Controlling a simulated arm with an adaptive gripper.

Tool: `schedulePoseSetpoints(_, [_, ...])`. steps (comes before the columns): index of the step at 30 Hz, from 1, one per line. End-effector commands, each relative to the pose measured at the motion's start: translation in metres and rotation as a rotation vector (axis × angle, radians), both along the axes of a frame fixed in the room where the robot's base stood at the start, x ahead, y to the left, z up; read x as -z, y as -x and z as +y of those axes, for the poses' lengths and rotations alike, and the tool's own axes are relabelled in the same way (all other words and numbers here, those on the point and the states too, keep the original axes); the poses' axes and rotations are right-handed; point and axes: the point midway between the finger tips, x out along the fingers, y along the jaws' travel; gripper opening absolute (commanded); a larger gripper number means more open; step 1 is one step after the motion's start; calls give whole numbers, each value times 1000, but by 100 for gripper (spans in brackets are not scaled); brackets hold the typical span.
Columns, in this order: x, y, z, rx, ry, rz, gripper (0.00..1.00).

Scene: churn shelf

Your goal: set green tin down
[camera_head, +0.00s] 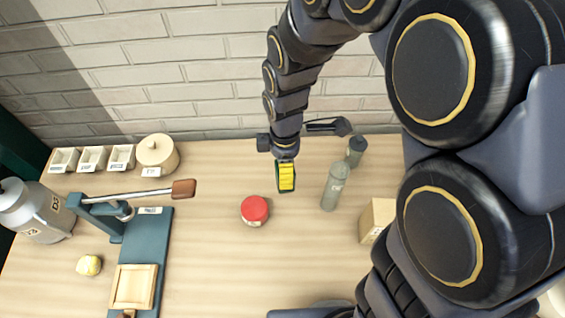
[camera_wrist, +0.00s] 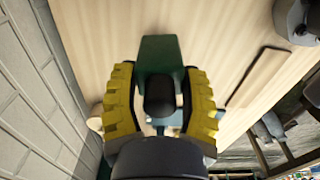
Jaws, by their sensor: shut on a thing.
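My gripper (camera_head: 286,177) is over the back middle of the wooden table, its yellow pads pointing down. In the wrist view my gripper (camera_wrist: 160,100) has its two yellow fingers on either side of the dark green tin (camera_wrist: 160,54), shut on it. The tin looks like a plain dark green block reaching out past the fingers. In the head view the pads hide most of it, with only dark green edges showing. I cannot tell whether its underside touches the table.
A red-lidded jar (camera_head: 255,210) stands just left of my gripper; a grey-green bottle (camera_head: 335,188) and dark bottle (camera_head: 356,151) stand right. A tan box (camera_head: 376,220) is farther right. A teal press (camera_head: 143,245), metal can (camera_head: 36,212) and cream pot (camera_head: 157,153) stand left. The front middle is clear.

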Motion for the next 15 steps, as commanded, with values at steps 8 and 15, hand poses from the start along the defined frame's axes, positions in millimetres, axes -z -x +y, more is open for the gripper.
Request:
schedulePoseSetpoints(8, [3, 2, -32, 162, -3, -2, 14])
schedulePoseSetpoints(15, [24, -42, -24, 162, -2, -1, 14])
